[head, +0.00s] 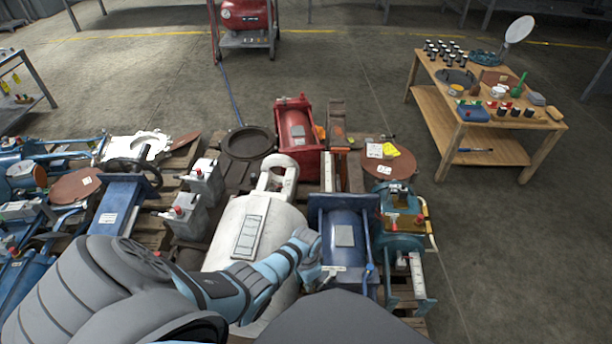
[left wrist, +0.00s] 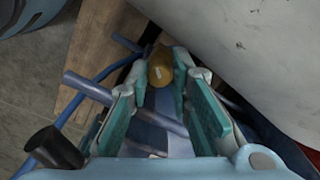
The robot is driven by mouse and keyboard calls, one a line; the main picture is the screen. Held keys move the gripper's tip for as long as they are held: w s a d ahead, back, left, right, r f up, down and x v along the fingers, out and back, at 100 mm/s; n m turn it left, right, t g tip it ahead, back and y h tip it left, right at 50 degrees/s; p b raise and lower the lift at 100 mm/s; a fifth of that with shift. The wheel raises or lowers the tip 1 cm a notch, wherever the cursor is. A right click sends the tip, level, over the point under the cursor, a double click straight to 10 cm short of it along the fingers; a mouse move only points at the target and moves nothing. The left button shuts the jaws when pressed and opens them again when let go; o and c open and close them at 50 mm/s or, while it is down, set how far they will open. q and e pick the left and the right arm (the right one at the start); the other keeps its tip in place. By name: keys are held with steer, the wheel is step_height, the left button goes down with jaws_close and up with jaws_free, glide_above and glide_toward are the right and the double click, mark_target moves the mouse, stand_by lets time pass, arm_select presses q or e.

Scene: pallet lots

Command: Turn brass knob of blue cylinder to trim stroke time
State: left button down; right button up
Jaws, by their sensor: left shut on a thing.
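The blue cylinder (head: 345,238) stands on the pallet near the middle front in the head view, with dark blue end plates and a grey label plate. My left gripper (head: 312,268) reaches in from the left, at the cylinder's near left side. In the left wrist view, the brass knob (left wrist: 160,72) is small and round with a pale mark on its face. The teal fingers of my left gripper (left wrist: 159,92) sit on either side of it, shut on it. The knob is hidden in the head view. My right gripper is not in view.
A large white tank (head: 225,245) stands close to the left of the cylinder; its pale side fills the upper right of the wrist view. A teal unit (head: 400,215) stands to the right. A red unit (head: 297,135) is behind. Bare floor separates the pallet from a wooden table (head: 470,135).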

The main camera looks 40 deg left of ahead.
arm_select(q)
steer(key=c, duration=1.5)
jaws_free()
steer(key=shift+o, duration=0.2)
step_height(320, 180, up, 12)
